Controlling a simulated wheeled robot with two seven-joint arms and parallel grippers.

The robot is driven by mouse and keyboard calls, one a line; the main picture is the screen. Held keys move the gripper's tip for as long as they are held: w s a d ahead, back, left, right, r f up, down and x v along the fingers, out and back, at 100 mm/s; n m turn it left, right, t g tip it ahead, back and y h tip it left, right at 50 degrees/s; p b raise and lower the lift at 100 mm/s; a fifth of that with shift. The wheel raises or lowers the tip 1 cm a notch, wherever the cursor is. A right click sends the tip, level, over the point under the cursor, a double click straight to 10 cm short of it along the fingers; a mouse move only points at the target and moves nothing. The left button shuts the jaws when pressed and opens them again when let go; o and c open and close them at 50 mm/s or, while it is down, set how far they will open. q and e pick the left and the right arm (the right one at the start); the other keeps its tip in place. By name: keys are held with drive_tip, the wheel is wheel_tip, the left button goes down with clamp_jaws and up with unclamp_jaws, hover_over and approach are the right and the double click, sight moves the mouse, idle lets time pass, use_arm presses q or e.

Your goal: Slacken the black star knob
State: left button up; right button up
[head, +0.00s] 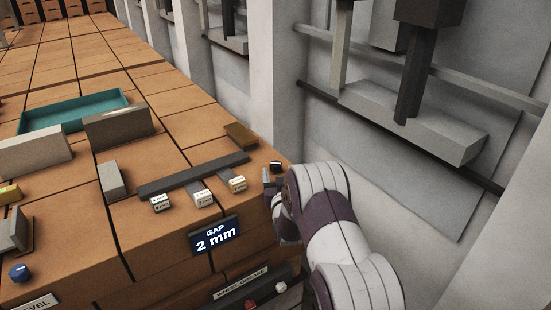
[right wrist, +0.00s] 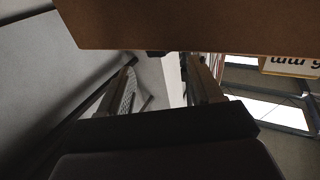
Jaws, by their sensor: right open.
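A small black piece (head: 277,167) stands at the right corner of the brown bench top, just beyond my right gripper; it may be the black star knob, but its shape is too small to tell. My right gripper (head: 273,188) is at the bench's right edge, partly hidden by my own wrist. In the right wrist view my right gripper (right wrist: 165,75) has its two fingers apart, with nothing seen held between them. A small dark piece (right wrist: 156,53) shows at the brown edge near the fingertips; I cannot tell what it is. My left gripper is not in view.
A sign (head: 215,235) reads "GAP 2 mm". Beside it are a long dark bar (head: 193,174) and small labelled blocks (head: 161,203). A blue knob (head: 20,272), grey blocks and a teal tray (head: 75,111) lie left. A grey wall with rails stands right.

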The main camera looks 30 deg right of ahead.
sight(276, 164)
drive_tip(key=x, duration=0.4)
drive_tip(key=p+x, duration=0.1)
drive_tip(key=x, duration=0.1)
drive_tip(key=shift+f, duration=0.4)
drive_tip(key=shift+r, duration=0.3)
drive_tip(key=shift+w+d+f, duration=0.15)
drive_tip(key=shift+w+f, duration=0.1)
drive_tip(key=shift+w, duration=0.15)
drive_tip(key=c, duration=1)
